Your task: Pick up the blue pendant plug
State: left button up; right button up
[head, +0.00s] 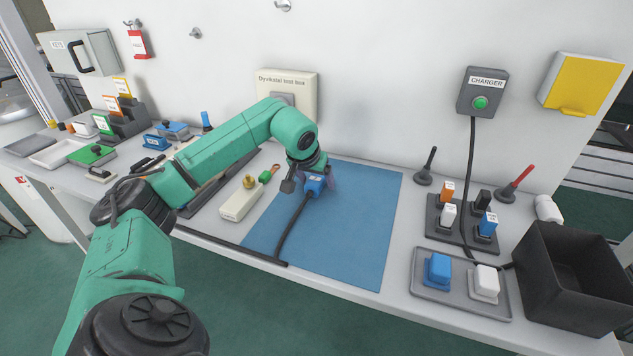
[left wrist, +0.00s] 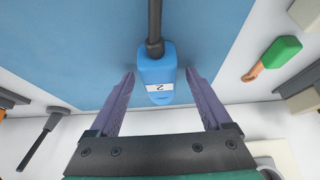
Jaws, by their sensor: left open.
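The blue pendant plug (head: 315,184) lies at the far edge of the blue mat (head: 365,225), with its black cable running toward the table's front edge. In the left wrist view the plug (left wrist: 157,72) has a white label marked 2, and its cable leaves at the top of the picture. My left gripper (left wrist: 160,75) is open, with one purple finger on each side of the plug and a visible gap to both. In the head view my left gripper (head: 317,187) is at the plug and partly covered by my wrist. My right gripper is not in view.
A cream block (head: 240,201) and a green-handled tool (head: 268,174) lie left of the mat. To the right stand a rack of coloured plugs (head: 462,222), a tray (head: 458,291) with a blue and a white piece, and a black bin (head: 568,285). The mat's right part is clear.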

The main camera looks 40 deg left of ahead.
aim_at(316, 178)
pick_arm(q)
grip_shut()
jog(key=shift+r, duration=0.1)
notch_tip(316, 178, up, 20)
jog(key=p, duration=0.4)
jog(key=c, duration=1)
grip_release()
grip_shut()
